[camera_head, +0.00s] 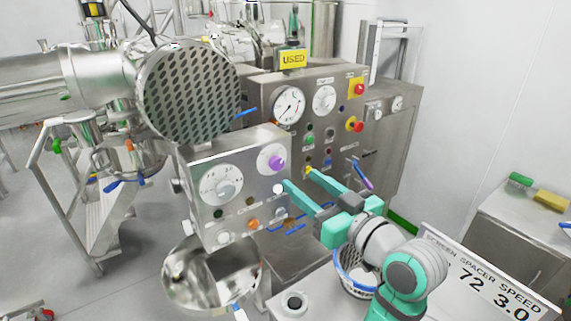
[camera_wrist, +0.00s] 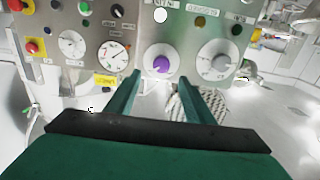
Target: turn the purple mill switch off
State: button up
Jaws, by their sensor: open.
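The purple mill switch (camera_head: 277,163) is a round purple knob on a white dial, on the upper right of the front steel control box (camera_head: 190,165). In the wrist view the purple switch (camera_wrist: 161,66) shows between and just beyond my fingertips. My gripper (camera_head: 298,178) is open, its two teal fingers pointing at the box from the right. In the wrist view my gripper (camera_wrist: 160,78) holds nothing. The fingers look apart from the knob, though the exact gap is hard to tell. The knob's pointer direction is too small to read.
A larger grey dial (camera_head: 222,184) sits left of the purple knob, with small buttons below. Behind stands a taller panel (camera_head: 335,120) with gauges, red stop buttons and a yellow USED sign (camera_head: 292,58). A steel bowl (camera_head: 205,285) is below. A perforated disc (camera_head: 190,92) is upper left.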

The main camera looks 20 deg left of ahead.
aim_at(279, 165)
jog(key=x, duration=0.8)
jog(key=shift+w+a, duration=0.1)
jog(key=shift+a, duration=0.3)
jog(key=c, duration=1)
